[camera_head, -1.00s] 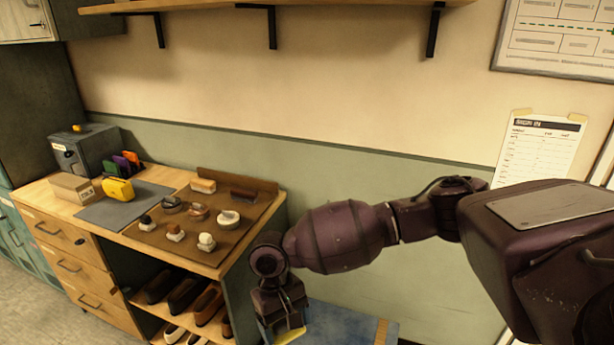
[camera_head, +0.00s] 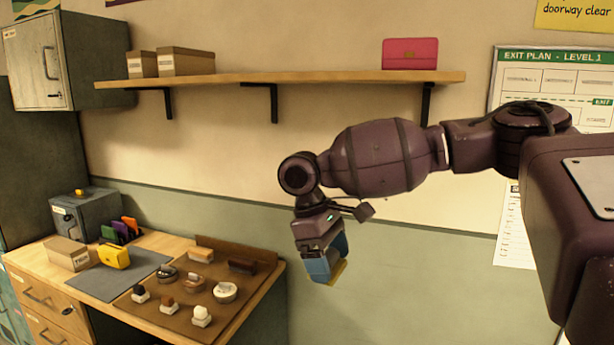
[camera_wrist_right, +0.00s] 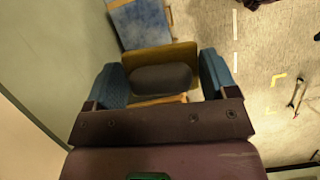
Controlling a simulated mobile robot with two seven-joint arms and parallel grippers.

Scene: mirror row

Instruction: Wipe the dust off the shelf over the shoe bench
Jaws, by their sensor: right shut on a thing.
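The wooden shelf (camera_head: 320,77) runs along the wall above the shoe bench (camera_head: 262,305) in the head view. I cannot make out dust on it. My right gripper (camera_head: 326,268) hangs below the shelf, to the right of the bench, pointing down. It is shut on a mustard-yellow wiping pad with a dark grey grip (camera_wrist_right: 161,78), seen between the blue fingers in the right wrist view. In the head view only the pad's yellow edge (camera_head: 338,272) shows. The pad is apart from the shelf. My left gripper is not in view.
Two brown boxes (camera_head: 187,62) stand at the shelf's left end and a pink case (camera_head: 410,54) near its right end. The shelf between them is clear. Black brackets (camera_head: 273,104) hang under it. Shoe-care items cover the brown mat (camera_head: 160,318).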

